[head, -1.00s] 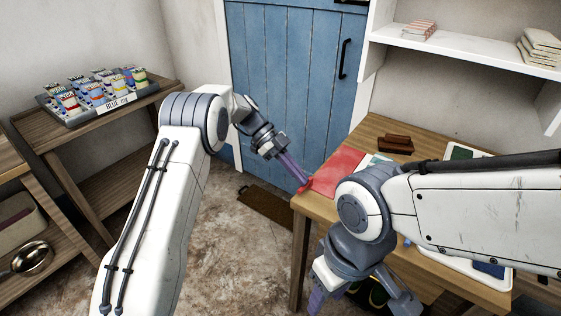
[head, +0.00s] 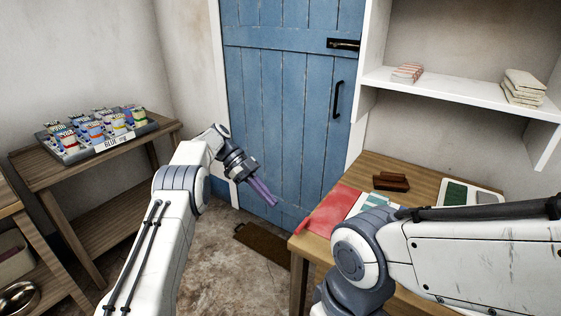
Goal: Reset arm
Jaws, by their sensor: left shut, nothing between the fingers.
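My left gripper (head: 264,194) has purple fingers and is shut and empty. It is in the air in front of the blue door (head: 285,110), left of the wooden table (head: 385,169) and apart from it. My left arm reaches up from the bottom left. My right arm crosses the lower right of the view over the table. My right gripper is out of the frame below.
A brown mat (head: 262,245) lies on the floor. White shelves (head: 455,93) stand behind.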

